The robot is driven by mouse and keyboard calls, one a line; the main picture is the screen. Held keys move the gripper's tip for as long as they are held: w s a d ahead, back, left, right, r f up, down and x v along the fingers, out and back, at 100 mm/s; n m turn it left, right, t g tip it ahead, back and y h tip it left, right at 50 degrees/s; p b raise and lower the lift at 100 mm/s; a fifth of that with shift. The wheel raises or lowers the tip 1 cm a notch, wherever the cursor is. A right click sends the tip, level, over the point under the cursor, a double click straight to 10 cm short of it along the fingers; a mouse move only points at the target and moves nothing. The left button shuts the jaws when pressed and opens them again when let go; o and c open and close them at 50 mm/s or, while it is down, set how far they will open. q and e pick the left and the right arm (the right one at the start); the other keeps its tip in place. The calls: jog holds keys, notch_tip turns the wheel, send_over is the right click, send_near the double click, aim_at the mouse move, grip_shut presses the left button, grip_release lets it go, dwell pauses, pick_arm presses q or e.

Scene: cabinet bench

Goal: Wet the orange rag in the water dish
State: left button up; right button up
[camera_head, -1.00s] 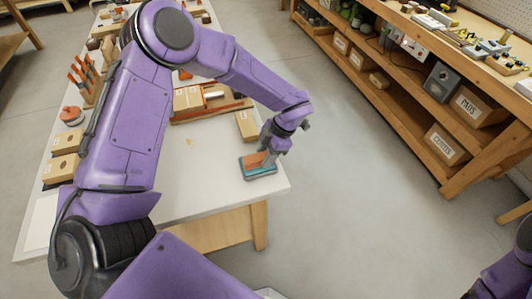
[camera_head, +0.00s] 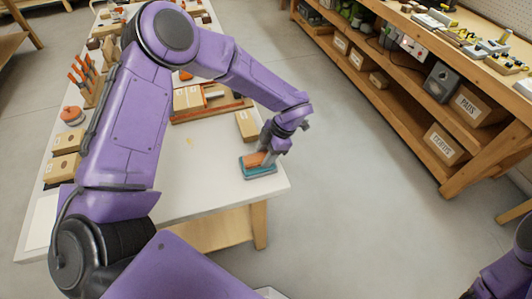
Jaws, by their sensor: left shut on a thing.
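The orange rag (camera_head: 255,159) is at the water dish (camera_head: 261,173), a shallow rectangular dish with blue-green water and a grey rim. The dish stands near the right front corner of the white bench top. My left gripper (camera_head: 264,157) points down over the dish, shut on the rag. The rag is low at the dish, within its outline; I cannot tell how deep it sits in the water. The fingers partly cover the rag and the dish's far side. My right gripper is not in view; only part of my right arm shows at the lower right corner.
A cardboard-coloured box (camera_head: 247,125) stands just behind the dish. A wooden tray (camera_head: 212,112) with blocks lies further back. Small boxes (camera_head: 64,167) and a rack of orange-handled tools (camera_head: 86,78) line the left edge. The bench's front middle is clear.

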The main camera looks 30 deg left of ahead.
pick_arm(q)
jog(key=shift+s, duration=0.1)
dwell(0.3)
notch_tip(320, 180, up, 7)
jog(key=p, duration=0.6)
jog(key=shift+p, duration=0.4)
